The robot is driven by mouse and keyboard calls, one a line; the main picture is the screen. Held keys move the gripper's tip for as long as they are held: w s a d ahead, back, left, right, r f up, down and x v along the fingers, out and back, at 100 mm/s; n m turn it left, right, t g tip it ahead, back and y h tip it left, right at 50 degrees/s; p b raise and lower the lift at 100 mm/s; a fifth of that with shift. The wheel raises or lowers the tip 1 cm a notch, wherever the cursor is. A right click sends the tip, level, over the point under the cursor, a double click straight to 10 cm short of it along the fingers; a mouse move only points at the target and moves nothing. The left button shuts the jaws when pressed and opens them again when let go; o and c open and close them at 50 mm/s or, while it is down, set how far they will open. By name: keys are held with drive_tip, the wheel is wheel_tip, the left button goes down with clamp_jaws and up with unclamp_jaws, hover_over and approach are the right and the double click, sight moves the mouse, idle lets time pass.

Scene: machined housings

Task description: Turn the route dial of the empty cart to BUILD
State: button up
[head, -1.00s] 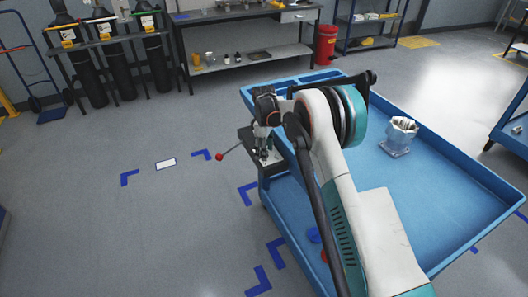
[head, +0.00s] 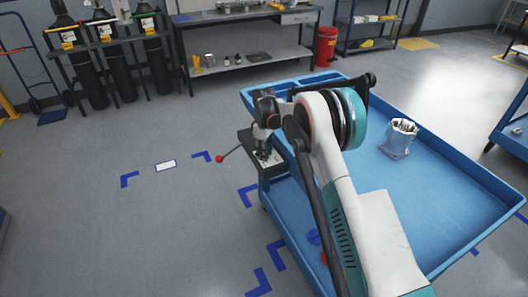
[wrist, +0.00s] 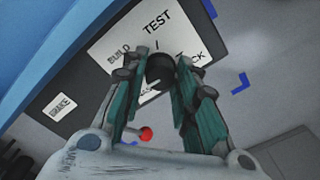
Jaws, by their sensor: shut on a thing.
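The route dial is a black round knob (wrist: 160,72) on a pale label plate (wrist: 112,42) in the wrist view. BUILD is printed left of the knob, TEST beyond it, and a word ending in CK, partly hidden, to the right. A short dark mark lies between knob and TEST; I cannot tell whether it is a pointer. My gripper (wrist: 162,68) is shut on the knob, one finger either side. In the head view my gripper (head: 264,148) is over the panel at the blue cart's (head: 450,248) left end. A metallic housing (head: 400,137) stands on this cart's top.
A lever with a red ball (head: 219,159) sticks out left of the panel; the ball also shows in the wrist view (wrist: 147,133). Blue floor marks (head: 247,195) lie beside the cart. Another blue cart (head: 512,130) stands at the right edge.

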drive_tip(key=m, duration=1)
drive_tip(key=shift+m+p, duration=0.3)
drive_tip(key=shift+m, duration=0.1)
idle(0.4)
drive_tip(key=o, duration=1.1)
wheel_tip(320, 180, up, 12)
drive_tip(key=shift+r, duration=0.1)
